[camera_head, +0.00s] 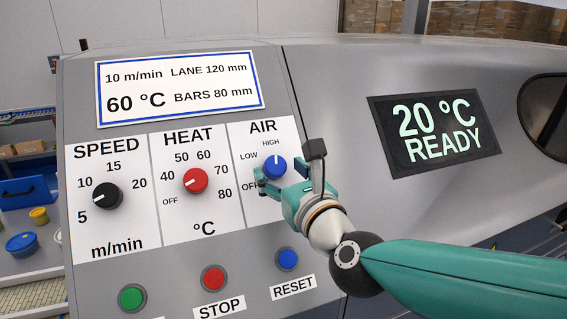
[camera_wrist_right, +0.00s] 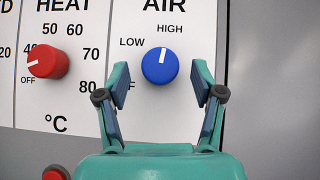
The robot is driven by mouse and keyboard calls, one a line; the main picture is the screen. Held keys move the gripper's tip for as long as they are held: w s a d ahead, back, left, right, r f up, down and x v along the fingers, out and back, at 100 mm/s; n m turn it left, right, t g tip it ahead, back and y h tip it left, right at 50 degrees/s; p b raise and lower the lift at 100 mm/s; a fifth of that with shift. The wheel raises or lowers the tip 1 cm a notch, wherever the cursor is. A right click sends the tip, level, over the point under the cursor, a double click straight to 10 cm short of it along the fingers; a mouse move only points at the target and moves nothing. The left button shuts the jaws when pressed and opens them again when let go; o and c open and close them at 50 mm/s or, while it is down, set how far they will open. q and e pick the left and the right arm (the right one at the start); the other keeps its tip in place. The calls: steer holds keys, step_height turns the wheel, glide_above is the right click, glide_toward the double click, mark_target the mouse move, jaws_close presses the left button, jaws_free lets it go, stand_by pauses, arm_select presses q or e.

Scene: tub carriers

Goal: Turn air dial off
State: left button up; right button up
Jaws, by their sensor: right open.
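The air dial (camera_head: 275,167) is a blue round knob with a white pointer on a white panel marked OFF, LOW and HIGH. Its pointer points about straight up, towards HIGH, as the right wrist view (camera_wrist_right: 160,65) also shows. My right gripper (camera_head: 279,168) is open in front of the panel. In the right wrist view its fingers (camera_wrist_right: 163,74) stand on either side of the dial, with a gap on both sides. The left finger partly covers the OFF mark. My left gripper is not in view.
The red heat dial (camera_head: 195,180) and black speed dial (camera_head: 106,196) are to the left. Below are green (camera_head: 132,297), red (camera_head: 213,277) and blue (camera_head: 287,258) buttons. A screen (camera_head: 434,132) at the right reads 20 °C READY.

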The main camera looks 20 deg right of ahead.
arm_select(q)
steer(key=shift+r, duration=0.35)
arm_select(e)
steer(key=shift+w, duration=0.9)
